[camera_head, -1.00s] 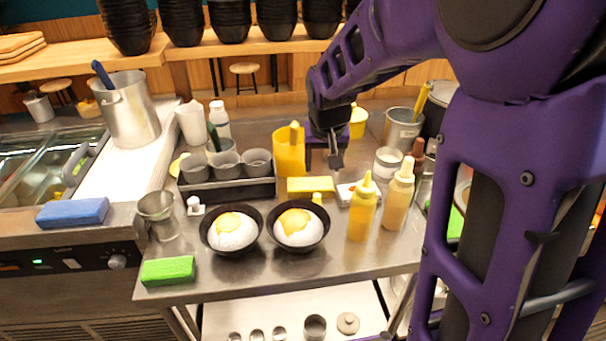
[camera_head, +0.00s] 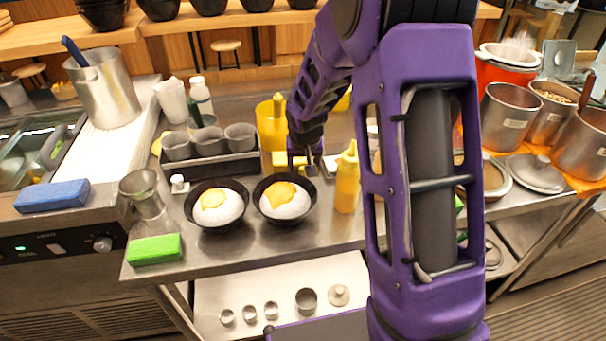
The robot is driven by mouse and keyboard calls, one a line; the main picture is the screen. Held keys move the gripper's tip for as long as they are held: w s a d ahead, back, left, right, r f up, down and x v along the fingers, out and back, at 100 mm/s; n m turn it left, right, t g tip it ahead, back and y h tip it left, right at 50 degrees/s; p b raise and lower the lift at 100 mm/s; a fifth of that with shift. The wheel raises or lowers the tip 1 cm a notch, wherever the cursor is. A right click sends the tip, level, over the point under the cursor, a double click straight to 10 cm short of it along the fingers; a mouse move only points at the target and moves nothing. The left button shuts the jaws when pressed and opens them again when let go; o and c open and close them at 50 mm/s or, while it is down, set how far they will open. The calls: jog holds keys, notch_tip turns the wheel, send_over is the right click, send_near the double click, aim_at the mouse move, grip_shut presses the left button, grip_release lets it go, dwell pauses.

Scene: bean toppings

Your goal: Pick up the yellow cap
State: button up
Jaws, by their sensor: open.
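The yellow cap does not show clearly now; my gripper (camera_head: 301,167) is over the spot behind the right rice bowl (camera_head: 285,200) where a small yellow piece showed earlier. My gripper points down there, with its fingers apart. I cannot tell whether the cap stands between the fingers. A yellow block (camera_head: 279,160) is partly visible just left of and behind my gripper.
A second rice bowl (camera_head: 217,205) stands to the left. A yellow squeeze bottle (camera_head: 347,180) stands close right of my gripper. A yellow pitcher (camera_head: 271,125) and a caddy of grey cups (camera_head: 212,165) are behind. A green sponge (camera_head: 154,249) lies at the front left.

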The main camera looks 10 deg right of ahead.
jog(key=shift+w+f, duration=0.25)
jog(key=shift+f, duration=0.4)
grip_shut()
